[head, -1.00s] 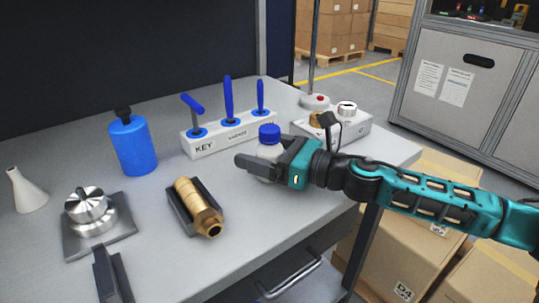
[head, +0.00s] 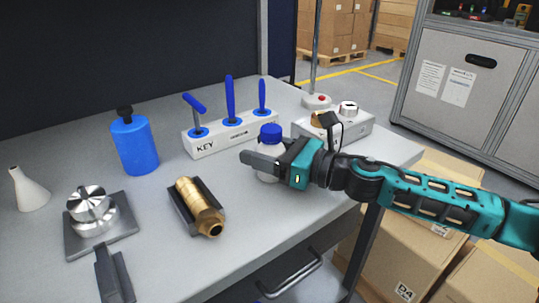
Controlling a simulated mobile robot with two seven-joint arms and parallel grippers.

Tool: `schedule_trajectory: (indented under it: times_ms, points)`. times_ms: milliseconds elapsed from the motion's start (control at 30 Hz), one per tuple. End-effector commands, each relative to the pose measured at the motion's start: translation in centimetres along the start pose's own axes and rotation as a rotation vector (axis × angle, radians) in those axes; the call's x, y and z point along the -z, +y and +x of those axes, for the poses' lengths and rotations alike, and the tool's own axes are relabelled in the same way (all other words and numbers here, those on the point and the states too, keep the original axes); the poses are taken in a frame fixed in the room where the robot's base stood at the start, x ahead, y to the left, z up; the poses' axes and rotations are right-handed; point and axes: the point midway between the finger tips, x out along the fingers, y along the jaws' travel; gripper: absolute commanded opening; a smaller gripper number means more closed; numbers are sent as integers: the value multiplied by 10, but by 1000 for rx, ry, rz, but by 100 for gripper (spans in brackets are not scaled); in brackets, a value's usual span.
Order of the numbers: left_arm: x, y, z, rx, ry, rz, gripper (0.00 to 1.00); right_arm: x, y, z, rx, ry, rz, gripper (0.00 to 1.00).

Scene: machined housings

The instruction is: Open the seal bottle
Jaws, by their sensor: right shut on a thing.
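The seal bottle is a small white bottle (head: 268,150) with a blue cap (head: 270,132), upright on the table right of centre in the head view. The cap is on the bottle. My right gripper (head: 262,163) reaches in from the right and is shut on the bottle's body, below the cap. Its fingers hide part of the body. My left gripper (head: 112,280) seems to show only as a dark finger-like piece at the bottom left edge, apart from the bottle; its opening is unclear.
Behind the bottle stands a white KEY rack (head: 207,148) with blue-handled tools. A blue bottle (head: 134,148), a brass fitting (head: 198,207) in a dark cradle, a metal housing (head: 92,212) on a plate and a white cone (head: 28,190) lie left. A grey control box (head: 355,127) stands right.

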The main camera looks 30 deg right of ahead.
Motion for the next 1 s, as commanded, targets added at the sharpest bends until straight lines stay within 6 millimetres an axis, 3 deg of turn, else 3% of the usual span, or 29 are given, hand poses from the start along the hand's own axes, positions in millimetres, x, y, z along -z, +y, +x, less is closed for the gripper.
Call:
schedule_trajectory:
  times_ms: [167, 367, 567, 800, 1000]
  points:
    - [1, 0, -1, 0, 0, 0, 76, -4, 0, 0, 0, -1, -1, 25]
    - [9, 0, -6, 0, -1, 0, 76, -25, 0, 0, -2, -2, -5, 25]
    - [26, 1, -17, 0, -1, 0, 76, -70, 0, 0, -1, -2, -9, 25]
    - [53, -2, -35, 12, 17, 7, 76, -137, 0, 0, 0, -3, -6, 25]
    - [45, -15, -47, 46, -10, 15, 76, -175, 0, 0, 0, -3, -4, 25]
